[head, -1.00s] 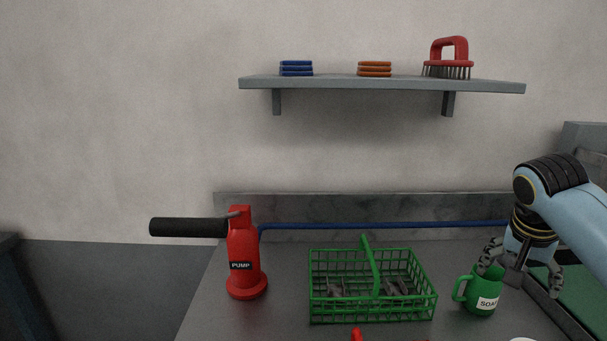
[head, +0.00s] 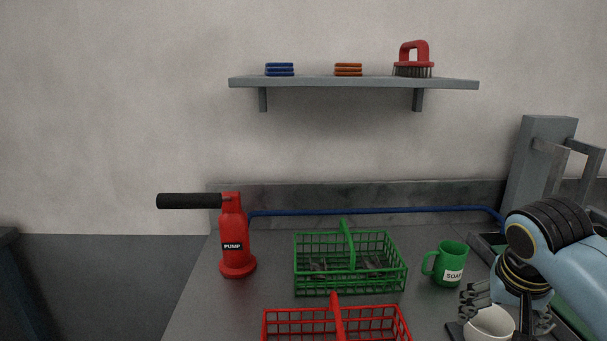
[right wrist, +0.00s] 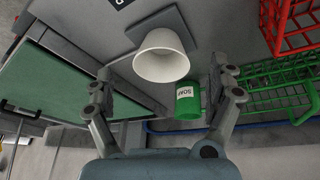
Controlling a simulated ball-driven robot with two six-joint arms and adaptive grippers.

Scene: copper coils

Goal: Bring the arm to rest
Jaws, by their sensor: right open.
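My right gripper (head: 506,318) is at the lower right of the head view, at the end of the pale blue arm. In the right wrist view its two fingers (right wrist: 165,85) are spread wide with nothing held between them. A white cup (head: 490,324) stands at the fingers in the head view, partly cut off by the frame's bottom edge. In the right wrist view the white cup (right wrist: 162,57) lies beyond the fingertips, on a dark square plate. I cannot tell whether a finger touches it. My left gripper is not in view.
A green SOAP mug (head: 449,266) stands behind the cup. A green basket (head: 300,270) and a red basket (head: 290,312) sit at mid-counter. A red pump (head: 234,240) is at left. A shelf (head: 350,83) hangs above. A grey frame (head: 535,165) stands at the right.

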